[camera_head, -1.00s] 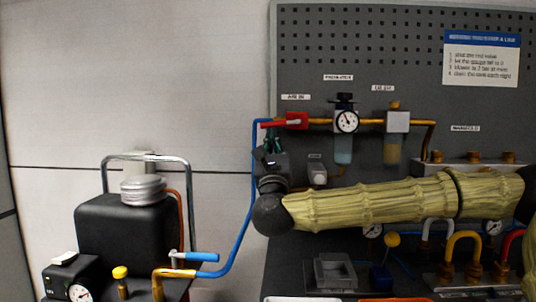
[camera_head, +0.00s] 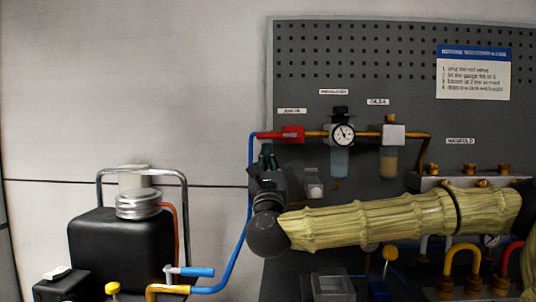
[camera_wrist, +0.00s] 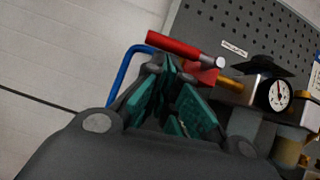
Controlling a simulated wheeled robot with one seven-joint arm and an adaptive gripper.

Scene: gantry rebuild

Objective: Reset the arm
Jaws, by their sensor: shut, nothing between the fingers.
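My gripper (camera_head: 267,158) has dark green fingers and is raised in front of the grey pegboard, just below the red valve (camera_head: 291,134) on the air line. In the wrist view the green fingers (camera_wrist: 170,95) are shut with nothing between them. The red valve handle (camera_wrist: 185,48) lies just beyond the fingertips there. I cannot tell whether they touch it. My arm, in a ribbed tan cover, comes in from the right and hides part of the bench.
A regulator gauge (camera_head: 343,134) and an oiler (camera_head: 393,134) hang right of the valve. A black compressor tank (camera_head: 120,250) stands at lower left, with a blue hose (camera_head: 238,245) rising from it. A manifold (camera_head: 470,183) and a clear tray (camera_head: 330,287) are near my arm. The wall at left is bare.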

